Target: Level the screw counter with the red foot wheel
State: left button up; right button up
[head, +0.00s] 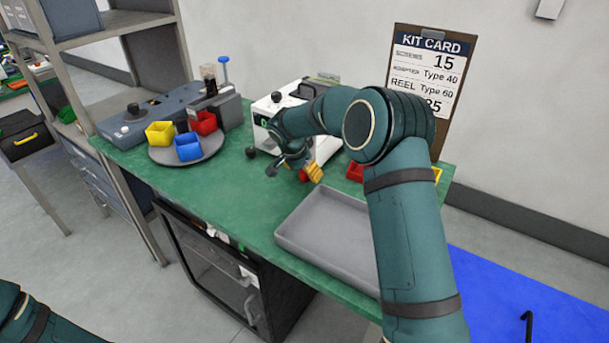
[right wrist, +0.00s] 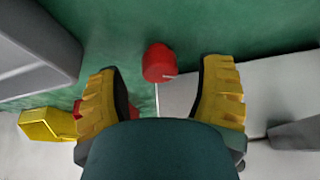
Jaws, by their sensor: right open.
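The screw counter (head: 327,146) is a white box on the green bench, partly hidden behind my right arm. Its pale side also shows in the right wrist view (right wrist: 180,98). A bit of the red wheel also shows in the head view (head: 304,175) beside the yellow fingers. My right gripper (right wrist: 162,72) is open, with visible gaps on both sides of the wheel. My left gripper is out of view.
A grey tray (head: 290,238) lies at the bench front. A round turntable (head: 210,153) holds yellow, blue and red bins, with a grey-blue machine (head: 130,125) behind. A kit card (head: 402,75) stands at the back. Red and yellow bins sit beyond my right arm.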

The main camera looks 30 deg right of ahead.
jog(key=shift+w+d+f, duration=0.15)
jog(key=shift+d+f, duration=0.1)
jog(key=shift+f, duration=0.4)
grip_shut()
jog(key=shift+n, duration=0.3)
jog(key=n+t+y, duration=0.1)
jog(key=n, duration=0.2)
jog(key=shift+d+n+t+y+p, duration=0.1)
jog(key=shift+n+t+y+p, duration=0.4)
jog(key=shift+n, duration=1.4)
